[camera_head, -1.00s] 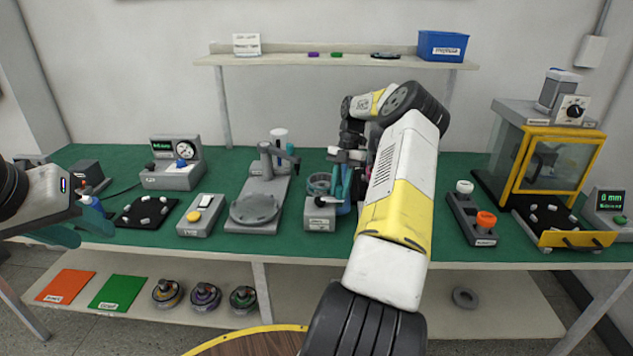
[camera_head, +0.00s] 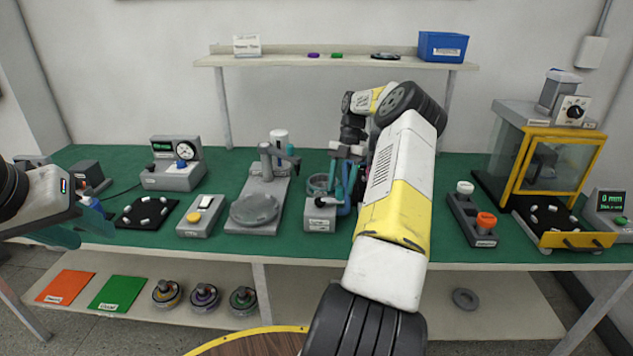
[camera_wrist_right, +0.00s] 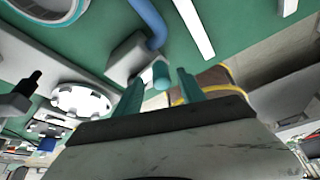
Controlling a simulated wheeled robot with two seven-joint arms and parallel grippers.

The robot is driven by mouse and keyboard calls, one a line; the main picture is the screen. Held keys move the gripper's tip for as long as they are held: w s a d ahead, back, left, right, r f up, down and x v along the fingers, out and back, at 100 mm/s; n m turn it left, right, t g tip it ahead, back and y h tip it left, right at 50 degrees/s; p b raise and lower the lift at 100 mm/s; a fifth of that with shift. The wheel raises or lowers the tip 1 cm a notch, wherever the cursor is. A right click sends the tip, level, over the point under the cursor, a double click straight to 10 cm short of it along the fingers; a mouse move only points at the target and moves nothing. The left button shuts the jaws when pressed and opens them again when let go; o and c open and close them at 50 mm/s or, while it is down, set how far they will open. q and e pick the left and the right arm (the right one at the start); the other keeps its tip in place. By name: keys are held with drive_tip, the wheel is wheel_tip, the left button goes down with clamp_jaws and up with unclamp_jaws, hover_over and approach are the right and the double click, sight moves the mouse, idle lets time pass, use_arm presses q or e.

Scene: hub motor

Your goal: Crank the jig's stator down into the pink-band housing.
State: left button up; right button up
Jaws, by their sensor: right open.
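A grey stand (camera_head: 256,207) with a round plate, an upright column and a side handle is in the middle of the bench; I take it for the jig. I cannot make out the stator or a pink band on it. My right gripper (camera_wrist_right: 160,92) is open in the right wrist view. A blue-green rounded tip (camera_wrist_right: 161,73) shows between its fingers in the picture; I see no grip on it. In the head view the right arm covers the area right of the stand. My left gripper (camera_head: 82,229) is at the far left front edge; its jaw opening is unclear.
A small grey box (camera_head: 320,222) with a ring and blue tubing stands right of the stand. A yellow-framed cabinet (camera_head: 552,175) is far right. Several banded round units, including one with a purple band (camera_head: 205,297), sit on the lower shelf. A blue bin (camera_head: 442,46) is on the upper shelf.

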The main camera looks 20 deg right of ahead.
drive_tip(key=v, duration=0.6)
idle(0.3)
drive_tip(key=a+r+m+t+h, duration=0.15)
drive_tip(key=a+r+m, duration=0.25)
drive_tip(key=a+r, duration=0.7)
drive_tip(key=s+a+r+m+t+h, duration=0.2)
drive_tip(key=s+a+r+m, duration=0.4)
drive_tip(key=s+a+r, duration=0.3)
drive_tip(key=s+a+f+m+t+y, duration=0.1)
drive_tip(key=s+a+m, duration=0.4)
drive_tip(key=s, duration=0.5)
drive_tip(key=s+a+f+m+t+y, duration=0.1)
drive_tip(key=s+a+m+t, duration=0.3)
drive_tip(key=s+m, duration=0.6)
drive_tip(key=shift+s+a+f, duration=0.4)
drive_tip(key=shift+s+f, duration=0.05)
drive_tip(key=shift+f, duration=0.1)
